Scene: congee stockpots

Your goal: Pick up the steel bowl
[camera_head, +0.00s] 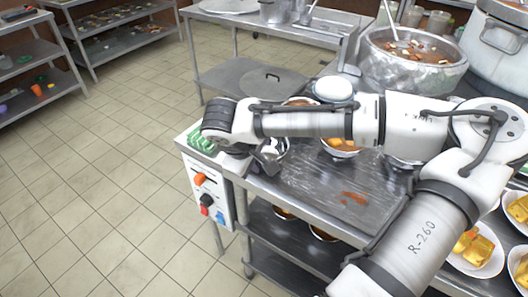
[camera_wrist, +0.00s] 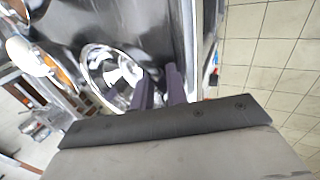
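The steel bowl (camera_head: 281,148) is a shiny round bowl near the left end of the steel counter, partly hidden by my arm in the head view. In the wrist view the steel bowl (camera_wrist: 97,66) shows its bright rim and reflective inside. My gripper (camera_head: 268,162) points down at the bowl's near left side. In the wrist view my gripper (camera_wrist: 159,74) has two dark fingers with a narrow gap between them. The left finger overlaps the bowl's rim and the right finger is outside it. I cannot tell whether they touch the bowl.
A large pot of congee (camera_head: 412,62) stands at the back right. A control box (camera_head: 207,193) with knobs is at the counter's left end. The tiled floor at left is clear.

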